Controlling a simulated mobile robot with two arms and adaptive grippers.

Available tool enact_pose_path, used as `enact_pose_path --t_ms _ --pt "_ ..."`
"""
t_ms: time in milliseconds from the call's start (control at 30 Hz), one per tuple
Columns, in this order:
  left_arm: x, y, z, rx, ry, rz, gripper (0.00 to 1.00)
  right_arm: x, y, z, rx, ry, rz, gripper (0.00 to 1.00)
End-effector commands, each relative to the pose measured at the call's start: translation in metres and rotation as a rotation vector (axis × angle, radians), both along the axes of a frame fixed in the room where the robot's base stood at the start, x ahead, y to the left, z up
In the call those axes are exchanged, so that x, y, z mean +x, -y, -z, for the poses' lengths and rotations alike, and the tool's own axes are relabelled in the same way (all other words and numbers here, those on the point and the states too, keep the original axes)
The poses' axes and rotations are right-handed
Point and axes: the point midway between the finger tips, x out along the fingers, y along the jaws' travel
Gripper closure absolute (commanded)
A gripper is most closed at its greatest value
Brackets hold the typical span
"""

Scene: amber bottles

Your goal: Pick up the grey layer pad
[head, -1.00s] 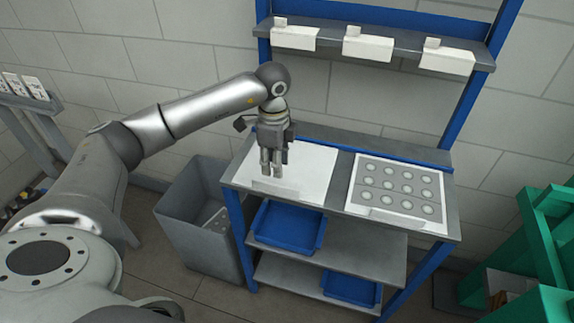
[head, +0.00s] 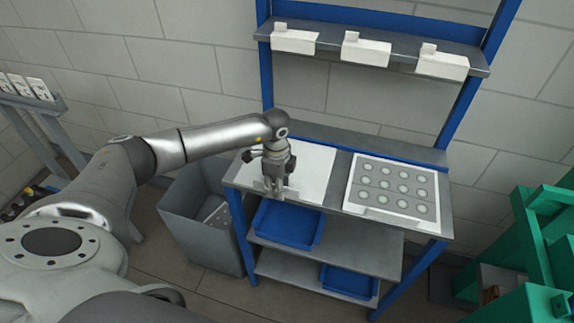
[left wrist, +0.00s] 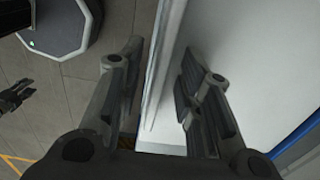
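A plain pale sheet (head: 312,165), which looks like the grey layer pad, lies flat on the left half of the bench top. A small pale strip shows at its front edge, partly behind my left gripper (head: 273,194). That gripper points down at this front edge. In the left wrist view, its fingers (left wrist: 160,95) are open, one on each side of a thin pale edge (left wrist: 161,65). I cannot tell whether they touch it. A dark gripper, seemingly my right one (left wrist: 18,98), shows small at the left edge of the left wrist view.
A sheet with several round marks (head: 351,190) lies on the bench's right half. Blue trays (head: 290,226) sit on the shelves below. A grey bin (head: 205,240) stands left of the bench. White boxes (head: 294,42) line the upper shelf. A green frame (head: 535,230) is at right.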

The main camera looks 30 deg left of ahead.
Motion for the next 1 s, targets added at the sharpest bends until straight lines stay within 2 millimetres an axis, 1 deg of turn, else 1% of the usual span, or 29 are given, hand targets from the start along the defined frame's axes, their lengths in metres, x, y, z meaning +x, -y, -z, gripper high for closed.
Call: enact_pose_path --t_ms 33,67,300,767,867,1000 --pt "0.000 0.000 0.000 0.000 0.000 0.000 0.67 0.000 0.000 0.000 0.000 0.000 0.000 0.60" --pt "0.000 0.000 0.000 0.000 0.000 0.000 0.70 0.000 0.000 0.000 0.000 0.000 0.000 0.60" --pt "0.000 0.000 0.000 0.000 0.000 0.000 1.00 0.000 0.000 0.000 0.000 0.000 0.000 0.60" --pt "0.001 0.000 -0.002 -0.001 0.002 0.000 1.00 0.000 0.000 0.002 0.000 0.000 0.000 0.60" --pt "0.001 0.000 -0.006 -0.001 0.002 0.000 1.00 0.000 0.000 0.007 0.000 0.000 0.000 0.60" --pt "0.002 0.000 -0.019 -0.002 0.006 0.000 1.00 0.000 0.000 0.019 0.000 0.000 0.000 0.60"
